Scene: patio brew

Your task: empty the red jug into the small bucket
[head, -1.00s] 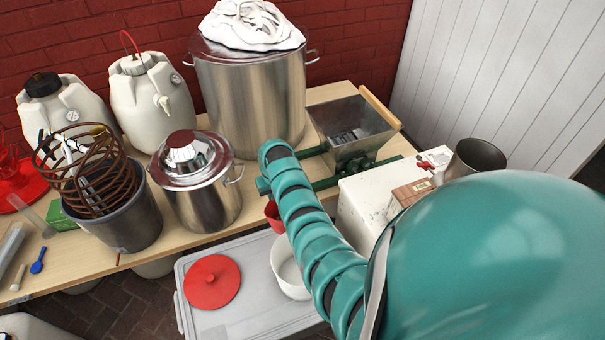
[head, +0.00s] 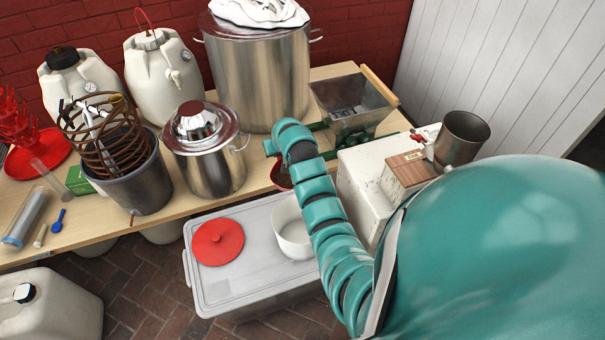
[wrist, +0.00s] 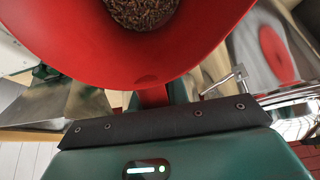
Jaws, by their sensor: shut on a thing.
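The red jug (wrist: 100,60) fills the top of the wrist view, with brown grain (wrist: 143,12) inside. My gripper (wrist: 155,115) is shut on its handle below the bowl. In the head view only a bit of the red jug (head: 281,178) shows; my arm hides the rest and the gripper. The small bucket (head: 291,235), white and round, stands on the pale lidded crate below the table edge. In the head view the jug appears beyond the bucket. The bucket's right side is partly covered by my arm, and its contents are unclear.
A red round lid (head: 218,242) lies on the crate (head: 240,288), left of the bucket. A steel pot (head: 207,160), a grain mill hopper (head: 352,112) and a white box (head: 362,190) with a metal cup (head: 461,138) crowd the area around my arm.

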